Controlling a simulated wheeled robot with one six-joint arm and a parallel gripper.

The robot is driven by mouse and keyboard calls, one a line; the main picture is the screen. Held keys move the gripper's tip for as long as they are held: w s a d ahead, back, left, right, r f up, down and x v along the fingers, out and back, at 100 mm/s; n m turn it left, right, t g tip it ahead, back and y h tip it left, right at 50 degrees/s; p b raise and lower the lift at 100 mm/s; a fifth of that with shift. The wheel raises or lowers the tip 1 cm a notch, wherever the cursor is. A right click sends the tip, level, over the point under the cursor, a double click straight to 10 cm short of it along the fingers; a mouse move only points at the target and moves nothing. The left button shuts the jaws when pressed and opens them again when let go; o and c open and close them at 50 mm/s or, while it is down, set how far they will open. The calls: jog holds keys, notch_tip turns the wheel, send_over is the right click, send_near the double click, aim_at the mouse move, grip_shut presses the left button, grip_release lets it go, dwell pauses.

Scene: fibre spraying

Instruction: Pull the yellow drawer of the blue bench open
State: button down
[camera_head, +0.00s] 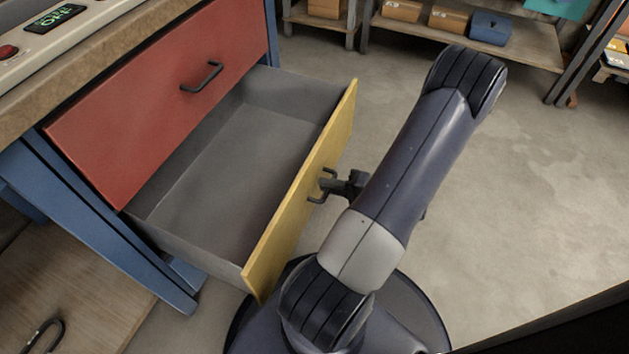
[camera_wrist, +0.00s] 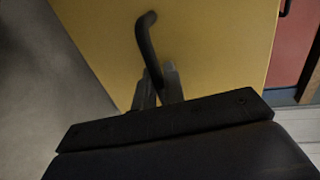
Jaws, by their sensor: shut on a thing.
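The yellow drawer (camera_head: 302,205) of the blue bench (camera_head: 95,225) stands far out, below a red drawer front. Its grey inside shows and looks empty. A dark bar handle (camera_head: 317,199) is on its yellow front. My gripper (camera_head: 332,184) is at that handle, shut on it. In the wrist view the yellow front (camera_wrist: 205,45) fills much of the picture, and my gripper's fingers (camera_wrist: 157,88) close around the lower part of the dark curved handle (camera_wrist: 147,40). My arm partly hides the floor beside the front.
The red drawer (camera_head: 165,105) above is closed, with its own dark handle. A wooden shelf (camera_head: 480,45) with boxes stands at the back. Open concrete floor lies right of my arm. A lower board (camera_head: 75,290) of the bench is at the lower left.

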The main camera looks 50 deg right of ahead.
jog(key=shift+s+d, duration=0.15)
jog(key=shift+s, duration=0.25)
jog(key=c, duration=1.6)
grip_release()
jog(key=p+v, duration=0.2)
jog(key=v, duration=0.8)
jog(key=shift+s+d+p, duration=0.1)
jog(key=shift+s+p, duration=0.2)
jog(key=shift+s, duration=0.05)
